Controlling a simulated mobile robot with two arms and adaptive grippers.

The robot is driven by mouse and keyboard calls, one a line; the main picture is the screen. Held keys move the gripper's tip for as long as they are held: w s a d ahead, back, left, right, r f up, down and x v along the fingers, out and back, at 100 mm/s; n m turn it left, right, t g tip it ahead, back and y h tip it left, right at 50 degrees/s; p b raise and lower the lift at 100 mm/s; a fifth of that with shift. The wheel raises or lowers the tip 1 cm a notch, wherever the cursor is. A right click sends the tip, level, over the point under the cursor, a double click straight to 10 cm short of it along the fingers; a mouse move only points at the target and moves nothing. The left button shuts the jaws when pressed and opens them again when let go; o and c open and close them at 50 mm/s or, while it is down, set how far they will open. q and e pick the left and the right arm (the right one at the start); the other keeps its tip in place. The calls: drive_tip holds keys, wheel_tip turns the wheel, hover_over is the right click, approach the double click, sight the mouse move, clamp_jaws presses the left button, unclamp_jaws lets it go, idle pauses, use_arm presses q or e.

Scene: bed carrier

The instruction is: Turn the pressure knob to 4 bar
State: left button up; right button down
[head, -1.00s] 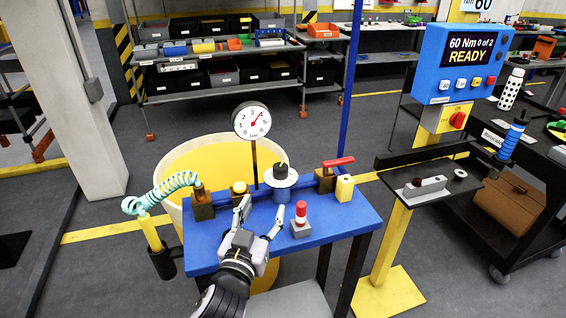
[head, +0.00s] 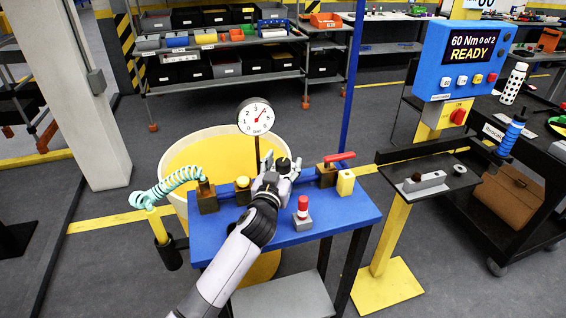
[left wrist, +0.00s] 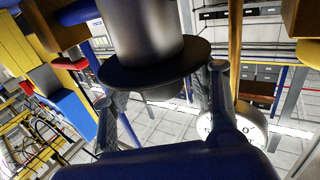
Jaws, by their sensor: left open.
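The pressure knob (head: 283,162), dark on top, stands on the blue bench (head: 335,215) and is partly hidden by my left gripper (head: 281,168). In the left wrist view the knob (left wrist: 145,30) is a dark cylinder with a wide flange. My left gripper (left wrist: 162,88) is open there, one finger on each side of the flange; I cannot tell whether they touch it. The round white gauge (head: 255,117) stands behind the knob, its red needle pointing up and right; the exact reading is too small to tell. My right gripper is not in view.
A red push button (head: 303,204) on a grey block stands just right of my left arm. A red-handled valve (head: 340,158) and a yellow block (head: 345,183) are on the right. Brass fittings (head: 207,197) with a teal coiled hose (head: 178,180) are on the left.

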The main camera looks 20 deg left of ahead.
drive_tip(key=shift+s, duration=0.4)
use_arm(q)
drive_tip(key=c, duration=1.2)
drive_tip(key=shift+r+m+h+p, duration=0.15)
drive_tip(key=shift+m+h+p, duration=0.15)
drive_tip(key=shift+h+p, duration=0.25)
drive_tip(key=shift+m+h+p, duration=0.25)
drive_tip(key=shift+m+p, duration=0.05)
drive_tip(key=shift+p, duration=0.1)
drive_tip(key=shift+h, duration=0.5)
drive_tip(key=shift+f, duration=0.2)
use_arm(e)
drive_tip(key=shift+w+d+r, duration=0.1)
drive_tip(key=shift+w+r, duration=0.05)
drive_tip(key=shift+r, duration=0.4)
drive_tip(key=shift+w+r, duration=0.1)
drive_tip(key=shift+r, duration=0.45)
use_arm(q)
drive_tip(key=o, duration=1.2)
